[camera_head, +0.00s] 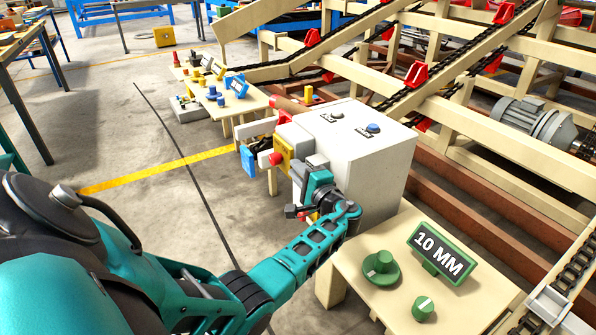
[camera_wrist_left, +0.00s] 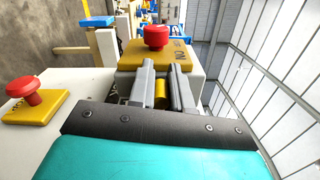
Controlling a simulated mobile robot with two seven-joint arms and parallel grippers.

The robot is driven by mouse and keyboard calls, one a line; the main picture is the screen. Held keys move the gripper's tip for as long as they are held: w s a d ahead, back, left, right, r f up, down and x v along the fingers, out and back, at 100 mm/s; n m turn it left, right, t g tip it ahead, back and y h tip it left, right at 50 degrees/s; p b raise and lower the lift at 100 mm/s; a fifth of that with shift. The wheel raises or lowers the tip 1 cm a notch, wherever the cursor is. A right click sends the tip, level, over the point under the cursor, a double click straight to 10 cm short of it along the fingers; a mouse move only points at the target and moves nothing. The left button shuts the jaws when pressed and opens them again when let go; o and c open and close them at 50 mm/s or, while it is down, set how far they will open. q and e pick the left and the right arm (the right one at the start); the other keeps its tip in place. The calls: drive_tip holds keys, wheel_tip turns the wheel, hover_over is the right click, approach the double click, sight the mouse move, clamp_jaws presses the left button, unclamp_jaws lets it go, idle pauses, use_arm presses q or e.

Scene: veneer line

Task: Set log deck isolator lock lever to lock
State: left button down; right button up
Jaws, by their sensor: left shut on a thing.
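The grey control box (camera_head: 375,160) stands in the middle of the head view, with small switches on its top. My left gripper (camera_head: 308,170) reaches its near left side. In the left wrist view the two grey fingers of this gripper (camera_wrist_left: 160,72) are shut on a yellow round piece, the lock lever's handle (camera_wrist_left: 160,95). The fingers and my gripper hide most of the lever, so I cannot tell its setting. A yellow block with a red button (camera_wrist_left: 156,38) lies just beyond the fingertips. My right gripper is in neither view.
A red mushroom button (camera_wrist_left: 30,92) on a yellow plate is left of the gripper. A wooden table (camera_head: 385,310) with green knobs and a 10 MM sign (camera_head: 440,250) is near right. A second table of controls (camera_head: 240,103) stands behind.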

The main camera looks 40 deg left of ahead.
use_arm(q)
drive_tip(key=c, duration=1.1)
unclamp_jaws()
drive_tip(key=v, duration=1.3)
drive_tip(key=shift+r+p, duration=0.15)
drive_tip(key=shift+p, duration=0.15)
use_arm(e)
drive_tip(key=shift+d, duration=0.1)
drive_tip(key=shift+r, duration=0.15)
use_arm(q)
drive_tip(key=s+d+f+m+t+h+p, duration=0.1)
drive_tip(key=s+d+f+h+p, duration=0.1)
drive_tip(key=s+f+h, duration=0.3)
drive_tip(key=s+d+f+m+t+h+p, duration=0.1)
drive_tip(key=s+d+f+t+h+p, duration=0.1)
drive_tip(key=f+h, duration=0.4)
drive_tip(key=s+d+r+n+t+h+p, duration=0.3)
drive_tip(key=s+d+h, duration=0.5)
drive_tip(key=s+d, duration=0.3)
drive_tip(key=shift+s+d+r+n+h+p, duration=0.4)
drive_tip(key=shift+r+n, duration=0.4)
drive_tip(key=shift+r, duration=0.1)
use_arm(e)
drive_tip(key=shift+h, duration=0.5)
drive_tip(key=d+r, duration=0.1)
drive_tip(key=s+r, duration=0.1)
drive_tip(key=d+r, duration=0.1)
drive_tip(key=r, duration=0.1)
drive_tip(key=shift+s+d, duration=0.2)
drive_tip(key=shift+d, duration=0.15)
